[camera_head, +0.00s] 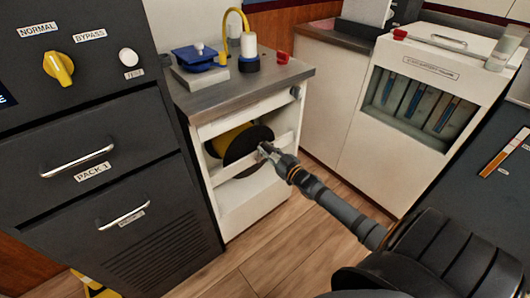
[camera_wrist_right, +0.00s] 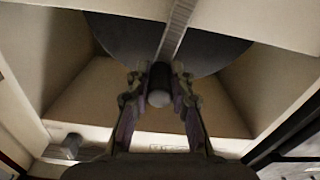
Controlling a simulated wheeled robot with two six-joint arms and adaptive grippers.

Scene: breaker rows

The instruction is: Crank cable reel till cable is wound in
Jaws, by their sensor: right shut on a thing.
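The cable reel (camera_head: 246,148) sits in the open front of a white cabinet, with a dark round flange and yellow cable on its drum behind. In the right wrist view the dark flange (camera_wrist_right: 120,38) fills the top, with a grey crank arm (camera_wrist_right: 176,30) running down to a dark knob (camera_wrist_right: 159,82). My right gripper (camera_head: 266,151) reaches in from the lower right and is at the reel's front. In the right wrist view its fingers (camera_wrist_right: 159,88) are closed around the crank knob from both sides. My left gripper does not show.
The cabinet's metal top (camera_head: 245,84) holds a blue device (camera_head: 195,57), a bottle with a yellow tube (camera_head: 249,53) and a red clip (camera_head: 283,57). A dark panel with drawers (camera_head: 80,165) stands at left. A white tank unit (camera_head: 425,90) is at right. Wood floor (camera_head: 280,255) is clear in front.

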